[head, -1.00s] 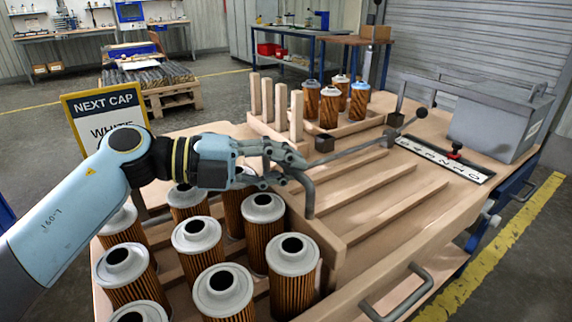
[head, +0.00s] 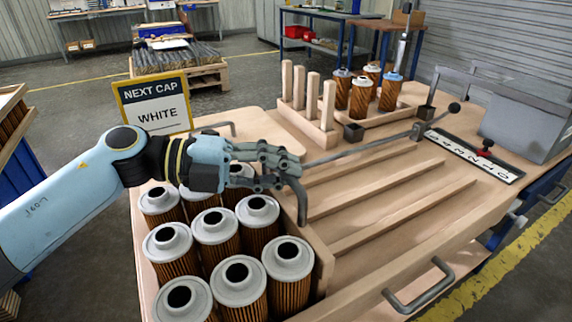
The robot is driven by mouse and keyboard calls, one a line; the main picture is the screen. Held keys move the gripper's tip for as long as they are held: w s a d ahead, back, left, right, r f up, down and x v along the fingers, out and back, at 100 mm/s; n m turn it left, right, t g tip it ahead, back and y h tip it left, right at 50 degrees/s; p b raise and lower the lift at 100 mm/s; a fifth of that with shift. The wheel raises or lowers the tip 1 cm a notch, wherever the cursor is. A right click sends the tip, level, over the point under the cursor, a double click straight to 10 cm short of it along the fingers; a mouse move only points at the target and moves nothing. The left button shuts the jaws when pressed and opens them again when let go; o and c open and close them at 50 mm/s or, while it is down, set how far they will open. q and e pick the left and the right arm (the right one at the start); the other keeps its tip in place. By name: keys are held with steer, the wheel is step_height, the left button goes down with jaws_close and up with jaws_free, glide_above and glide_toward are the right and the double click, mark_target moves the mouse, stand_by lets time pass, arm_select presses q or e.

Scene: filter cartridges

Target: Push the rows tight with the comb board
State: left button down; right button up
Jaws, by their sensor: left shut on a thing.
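Several filter cartridges (head: 215,232) with white caps and brown pleated sides stand upright in rows at the front left of the table. They stand close together, with narrow gaps between caps. What I take for the comb board (head: 322,262), a pale wooden board with a dark grey curved handle (head: 303,205), stands along their right side; its teeth are hidden. My left gripper (head: 292,178) is shut on this handle, above the back end of the board. The gripper and arm hide some of the rear cartridges. My right gripper is not in view.
Long wooden slats (head: 380,190) run across the clear table right of the board. Behind stand a rack with upright posts (head: 312,100) and more cartridges (head: 362,98). A grey bar (head: 370,145), a sign reading WHITE (head: 156,108) and a grey box (head: 525,115) stand around.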

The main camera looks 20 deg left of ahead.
arm_select(q)
steer(key=c, duration=1.3)
jaws_free()
steer(key=shift+f, duration=0.15)
steer(key=shift+c, duration=0.2)
steer(key=v, duration=1.2)
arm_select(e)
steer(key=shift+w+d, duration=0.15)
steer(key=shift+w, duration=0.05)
arm_select(q)
steer(key=shift+s, duration=0.1)
